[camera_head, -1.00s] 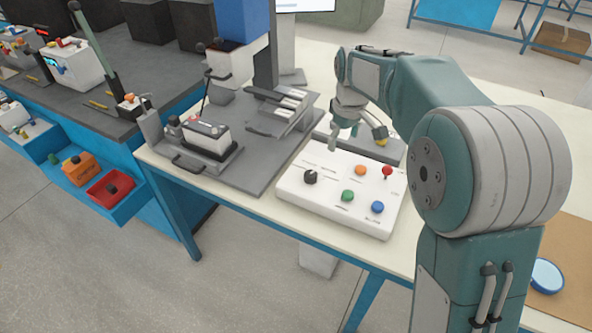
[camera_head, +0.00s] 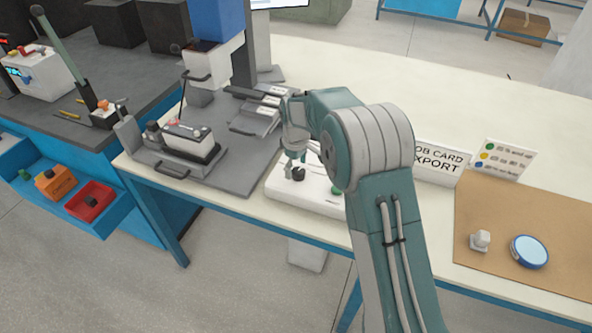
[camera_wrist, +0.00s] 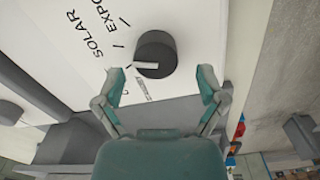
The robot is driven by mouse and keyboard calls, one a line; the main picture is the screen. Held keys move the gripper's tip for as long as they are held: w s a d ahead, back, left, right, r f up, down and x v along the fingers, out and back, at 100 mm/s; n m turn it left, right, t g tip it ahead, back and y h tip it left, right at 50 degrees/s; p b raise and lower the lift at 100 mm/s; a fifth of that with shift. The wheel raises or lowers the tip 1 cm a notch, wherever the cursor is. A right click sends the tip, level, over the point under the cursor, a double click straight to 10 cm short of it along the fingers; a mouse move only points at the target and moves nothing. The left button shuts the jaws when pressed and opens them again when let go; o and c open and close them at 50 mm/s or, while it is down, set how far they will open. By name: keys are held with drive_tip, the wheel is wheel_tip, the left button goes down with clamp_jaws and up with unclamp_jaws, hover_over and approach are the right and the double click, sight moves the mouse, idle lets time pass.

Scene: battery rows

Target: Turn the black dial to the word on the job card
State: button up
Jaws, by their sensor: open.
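The black dial (camera_head: 298,175) sits on the left part of the white control panel (camera_head: 279,193). In the wrist view the dial (camera_wrist: 156,47) has a white pointer mark directed left, below the tick near "SOLAR". "EXPO", cut off by the edge, is printed farther up; another label is mostly hidden by a finger. My gripper (camera_head: 296,163) is over the dial in the head view. In the wrist view my open gripper (camera_wrist: 161,79) has a finger toward each side of the dial, with gaps showing. The job card (camera_head: 438,161) reads "EXPORT", its left edge hidden by my arm.
My arm hides much of the panel; a green button (camera_head: 337,190) shows. A battery (camera_head: 191,141) in a grey fixture stands to the left. A colour-dot card (camera_head: 503,160), a brown mat (camera_head: 485,276) and a blue round object (camera_head: 529,252) are to the right.

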drive_tip(key=shift+d+f, duration=0.1)
drive_tip(key=shift+f, duration=0.35)
drive_tip(key=shift+d+f, duration=0.2)
drive_tip(key=shift+d, duration=0.25)
drive_tip(key=shift+a, duration=0.25)
drive_tip(key=c, duration=1.1)
drive_tip(key=shift+m, duration=0.4)
drive_tip(key=shift+c, duration=0.2)
drive_tip(key=m, duration=0.3)
drive_tip(key=shift+d+f+m, duration=0.1)
drive_tip(key=shift+m, duration=2)
